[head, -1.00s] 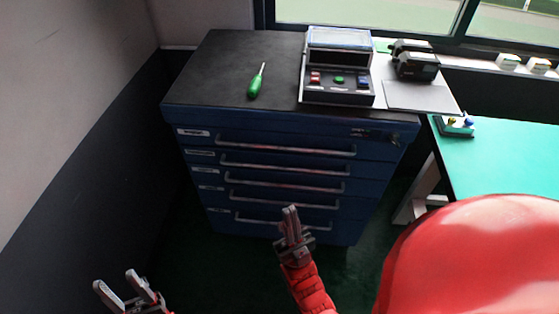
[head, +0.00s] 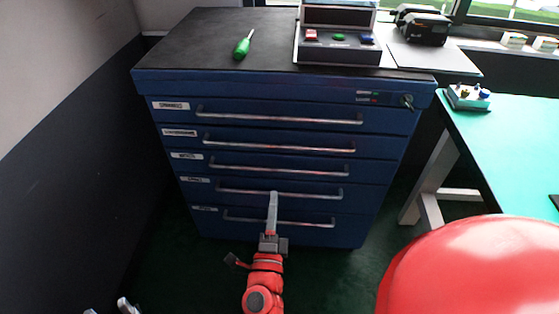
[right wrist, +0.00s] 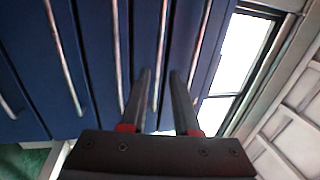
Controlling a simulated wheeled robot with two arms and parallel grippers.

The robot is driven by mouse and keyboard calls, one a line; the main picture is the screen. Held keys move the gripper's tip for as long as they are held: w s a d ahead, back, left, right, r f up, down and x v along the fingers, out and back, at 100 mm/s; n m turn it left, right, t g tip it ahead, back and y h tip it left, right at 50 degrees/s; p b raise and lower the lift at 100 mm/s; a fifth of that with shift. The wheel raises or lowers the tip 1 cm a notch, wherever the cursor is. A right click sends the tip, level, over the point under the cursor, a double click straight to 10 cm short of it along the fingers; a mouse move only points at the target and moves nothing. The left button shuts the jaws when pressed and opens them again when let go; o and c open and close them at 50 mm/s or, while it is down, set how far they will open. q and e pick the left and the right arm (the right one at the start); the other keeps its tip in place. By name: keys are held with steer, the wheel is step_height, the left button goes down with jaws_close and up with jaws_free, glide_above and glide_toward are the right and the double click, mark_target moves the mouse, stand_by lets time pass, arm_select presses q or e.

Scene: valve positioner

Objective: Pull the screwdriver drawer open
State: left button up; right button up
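A blue drawer cabinet (head: 170,90) stands ahead with several shut drawers, each with a long metal bar handle. The second drawer from the top (head: 180,145) has a long label, too small to read surely, that looks like the screwdriver one; its handle (head: 280,145) is clear in the head view. My right gripper (head: 273,196) points at the cabinet front, overlapping the fourth handle in the head view. In the right wrist view its two fingers (right wrist: 160,80) are apart, with a handle bar (right wrist: 163,35) running between them, apparently untouched. My left gripper (head: 108,308) is mostly cut off at the bottom edge, fingertips apart.
A green screwdriver (head: 242,47) and a control box (head: 338,45) lie on the cabinet's dark top. A key lock (head: 407,101) sits at upper right. A green-topped table (head: 520,150) stands at right, a red rounded shape (head: 480,270) in front. The wall is close at left.

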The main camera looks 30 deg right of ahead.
mark_target(279, 147)
steer(key=b+x, duration=0.1)
steer(key=x, duration=0.7)
steer(key=b+x, duration=0.1)
steer(key=x, duration=0.8)
steer(key=shift+w+d+f, duration=0.1)
steer(key=shift+w+f, duration=0.05)
steer(key=shift+w, duration=0.05)
jaws_close()
stand_by(0.7)
